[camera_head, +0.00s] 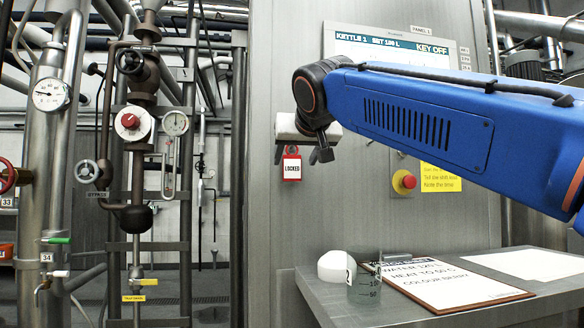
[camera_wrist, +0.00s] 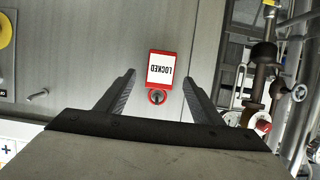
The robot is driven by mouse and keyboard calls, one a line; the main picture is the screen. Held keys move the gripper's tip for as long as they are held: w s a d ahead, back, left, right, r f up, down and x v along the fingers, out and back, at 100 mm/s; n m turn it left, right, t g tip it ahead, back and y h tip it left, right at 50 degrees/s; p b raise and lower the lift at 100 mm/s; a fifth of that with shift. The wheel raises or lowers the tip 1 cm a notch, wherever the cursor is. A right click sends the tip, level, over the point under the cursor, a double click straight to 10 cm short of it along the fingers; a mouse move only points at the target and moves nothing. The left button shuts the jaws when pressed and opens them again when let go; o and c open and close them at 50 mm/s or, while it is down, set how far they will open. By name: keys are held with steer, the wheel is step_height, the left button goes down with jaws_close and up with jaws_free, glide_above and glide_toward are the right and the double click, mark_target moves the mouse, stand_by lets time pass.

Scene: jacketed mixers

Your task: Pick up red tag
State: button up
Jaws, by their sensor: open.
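The red tag (camera_head: 292,167) has a white label reading LOCKED and hangs against the grey cabinet front, below my gripper in the head view. In the wrist view the red tag (camera_wrist: 161,68) appears upside down, with its ring end around a dark round keyhole or peg. My gripper (camera_head: 300,155) is open, its two fingers pointing at the panel. In the wrist view my gripper (camera_wrist: 158,80) has one finger on each side of the tag's ring end, with gaps on both sides. Whether the fingertips reach the tag's depth, I cannot tell.
A red emergency button (camera_head: 404,182) and a yellow notice (camera_head: 440,178) are on the cabinet right of the tag. Below, a grey shelf (camera_head: 330,297) carries a clipboard (camera_head: 450,284), a beaker (camera_head: 364,287) and a white rounded object (camera_head: 337,266). Pipes and valves stand at left.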

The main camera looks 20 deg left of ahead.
mark_target(292, 162)
steer(key=x, duration=0.2)
steer(key=shift+w+a+f, duration=0.15)
steer(key=shift+w+a, duration=0.05)
steer(key=shift+w, duration=0.1)
steer(key=c, duration=1.1)
steer(key=shift+r, duration=0.25)
